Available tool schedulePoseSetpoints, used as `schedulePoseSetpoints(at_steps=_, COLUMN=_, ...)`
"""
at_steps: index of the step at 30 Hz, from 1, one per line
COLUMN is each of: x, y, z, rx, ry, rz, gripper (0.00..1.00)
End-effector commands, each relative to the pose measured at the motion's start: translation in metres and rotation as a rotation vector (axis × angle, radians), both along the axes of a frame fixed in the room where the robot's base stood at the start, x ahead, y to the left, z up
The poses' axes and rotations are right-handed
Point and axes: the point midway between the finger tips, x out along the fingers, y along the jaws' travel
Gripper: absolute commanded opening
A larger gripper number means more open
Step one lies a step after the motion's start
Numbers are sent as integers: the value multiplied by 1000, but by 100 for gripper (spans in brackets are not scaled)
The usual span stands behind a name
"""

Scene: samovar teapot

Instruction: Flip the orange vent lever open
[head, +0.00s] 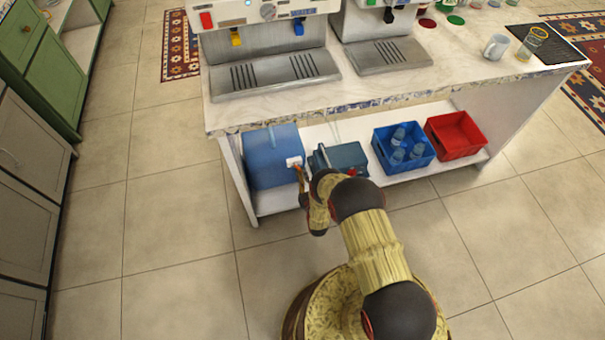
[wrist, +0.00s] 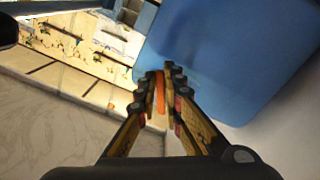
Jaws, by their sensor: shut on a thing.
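The orange vent lever (wrist: 160,92) shows in the wrist view as a narrow orange strip between my fingers. My gripper (wrist: 163,80) is shut on it, with a finger along each side. Behind the fingertips is a blue tank (wrist: 225,50), which also stands on the low shelf in the head view (head: 270,150). In the head view my gripper (head: 302,174) is at the tank's right front edge, just below a small white part (head: 294,161). The lever's base and its joint with the tank are hidden by the fingers.
Right of the tank on the shelf (head: 312,133) are a dark teal box (head: 345,158), a blue crate (head: 382,150) with several bottles, and a red crate (head: 447,138). The counter edge (head: 340,112) overhangs them. The tiled floor (head: 180,215) at left is clear.

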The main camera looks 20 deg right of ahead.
Motion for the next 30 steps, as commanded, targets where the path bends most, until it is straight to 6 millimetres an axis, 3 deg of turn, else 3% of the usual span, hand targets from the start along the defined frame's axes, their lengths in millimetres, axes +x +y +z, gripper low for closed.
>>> schedulePoseSetpoints(at_steps=4, x=-1, y=0, z=-1, rx=0, ry=3, rz=1, gripper=0)
schedulePoseSetpoints(at_steps=5, x=-1, y=0, z=-1, rx=0, ry=3, rz=1, gripper=10)
schedulePoseSetpoints(at_steps=14, x=-1, y=0, z=-1, rx=-1, ry=1, rz=0, gripper=27)
schedulePoseSetpoints(at_steps=24, x=-2, y=0, z=-1, rx=-1, ry=1, rz=0, gripper=27)
schedulePoseSetpoints(at_steps=30, x=-26, y=0, z=-1, rx=-1, ry=4, rz=0, gripper=27)
